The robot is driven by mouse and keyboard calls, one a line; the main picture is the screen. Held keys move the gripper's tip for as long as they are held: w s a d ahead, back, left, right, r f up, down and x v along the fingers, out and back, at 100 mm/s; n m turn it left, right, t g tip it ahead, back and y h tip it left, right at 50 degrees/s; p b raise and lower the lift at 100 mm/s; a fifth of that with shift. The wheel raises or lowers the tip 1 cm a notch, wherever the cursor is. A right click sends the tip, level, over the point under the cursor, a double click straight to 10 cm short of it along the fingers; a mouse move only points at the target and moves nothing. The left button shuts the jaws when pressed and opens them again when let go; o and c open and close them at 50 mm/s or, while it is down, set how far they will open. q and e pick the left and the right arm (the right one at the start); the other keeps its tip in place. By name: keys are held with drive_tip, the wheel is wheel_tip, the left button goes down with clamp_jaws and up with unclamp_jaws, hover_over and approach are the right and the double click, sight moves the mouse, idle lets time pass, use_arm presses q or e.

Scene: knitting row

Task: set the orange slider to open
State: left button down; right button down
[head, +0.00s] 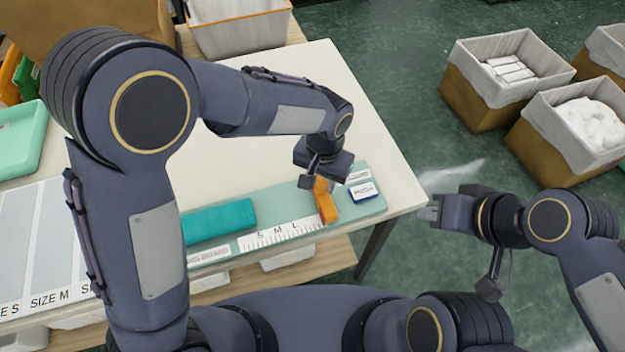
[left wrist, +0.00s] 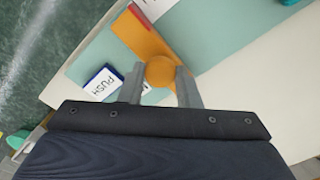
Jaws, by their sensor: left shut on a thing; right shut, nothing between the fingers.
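A blue-edged block marked PUSH (head: 364,192) is right of the slider. A white label (head: 357,177) is behind it, its text too small to read. My right gripper (head: 432,212) is shut and empty, right of the table.
A teal block (head: 219,222) lies on the board's left part. The white table (head: 375,140) is clear behind the board, below my left arm. Lined boxes (head: 473,107) stand on the green floor at the right. A green tray (head: 22,150) is far left.

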sight(323, 183)
use_arm(q)
drive_tip(key=shift+w+d+r, duration=0.1)
drive_tip(key=shift+d, duration=0.15)
drive_tip(key=c, duration=1.1)
unclamp_jaws()
drive_tip(key=shift+o, duration=0.2)
wheel_tip(323, 183, up, 8)
drive_tip(key=shift+f, duration=0.15)
drive_tip(key=shift+a, duration=0.1)
drive_tip(key=s+a+r+n+t+h, duration=0.1)
drive_tip(key=s+a+r+n, duration=0.15)
drive_tip(key=a, duration=0.45)
drive_tip(key=s+a+r+n+t+h, duration=0.1)
drive_tip(key=s+a+r+h, duration=0.15)
drive_tip(key=a, duration=0.45)
drive_tip(key=s+a+r+n+t+h, duration=0.1)
drive_tip(key=s+a, duration=0.2)
drive_tip(key=a, duration=0.4)
drive_tip(key=s+a+f+n+t, duration=0.2)
drive_tip(key=s+a+n, duration=0.1)
drive_tip(key=s, duration=0.3)
drive_tip(key=shift+s+a+t+y, duration=0.3)
drive_tip(key=shift+s+y, duration=0.05)
drive_tip(key=shift+s, duration=0.05)
